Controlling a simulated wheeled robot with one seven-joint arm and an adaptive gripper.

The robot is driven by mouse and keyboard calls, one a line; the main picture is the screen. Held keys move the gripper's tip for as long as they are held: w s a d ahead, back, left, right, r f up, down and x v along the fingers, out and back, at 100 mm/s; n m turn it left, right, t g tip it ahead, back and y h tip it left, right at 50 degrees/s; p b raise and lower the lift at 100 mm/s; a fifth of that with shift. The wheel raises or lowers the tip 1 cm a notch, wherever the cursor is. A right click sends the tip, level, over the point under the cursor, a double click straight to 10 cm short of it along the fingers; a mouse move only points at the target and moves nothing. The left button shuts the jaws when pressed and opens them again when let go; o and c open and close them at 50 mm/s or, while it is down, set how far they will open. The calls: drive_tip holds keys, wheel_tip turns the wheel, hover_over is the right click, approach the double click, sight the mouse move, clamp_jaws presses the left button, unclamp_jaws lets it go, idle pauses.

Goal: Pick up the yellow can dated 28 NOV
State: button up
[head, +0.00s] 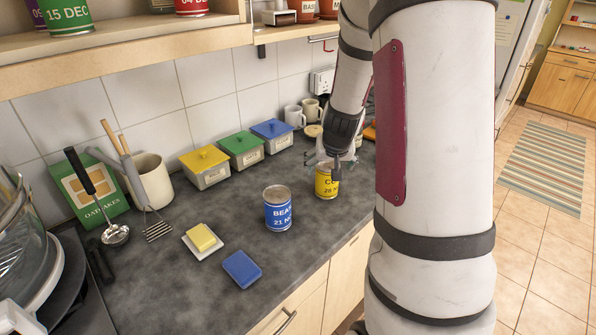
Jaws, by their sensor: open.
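The yellow can (325,184) stands upright on the dark counter, near its front edge and to the right of the blue can. Its label is partly covered; a "C" and "28 N" can be read. My gripper (330,165) is open at the top of the yellow can, with a dark finger in front of the can's right side. Whether the fingers touch the can cannot be told. The far finger is mostly hidden.
A butter dish (202,240) and blue sponge (242,269) lie further left. Yellow, green and blue lidded boxes (240,149) line the wall. Mugs (300,114) stand behind my gripper.

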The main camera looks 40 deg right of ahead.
sight(327, 175)
drive_tip(key=x, duration=0.8)
drive_tip(key=shift+w+f, duration=0.1)
drive_tip(key=shift+d+p+x, duration=0.15)
drive_tip(key=shift+p+x, duration=0.15)
drive_tip(key=shift+x, duration=1.1)
drive_tip(key=shift+d+p+x, duration=0.1)
drive_tip(key=shift+p+x, duration=0.15)
drive_tip(key=shift+x, duration=1.15)
drive_tip(key=c, duration=1.7)
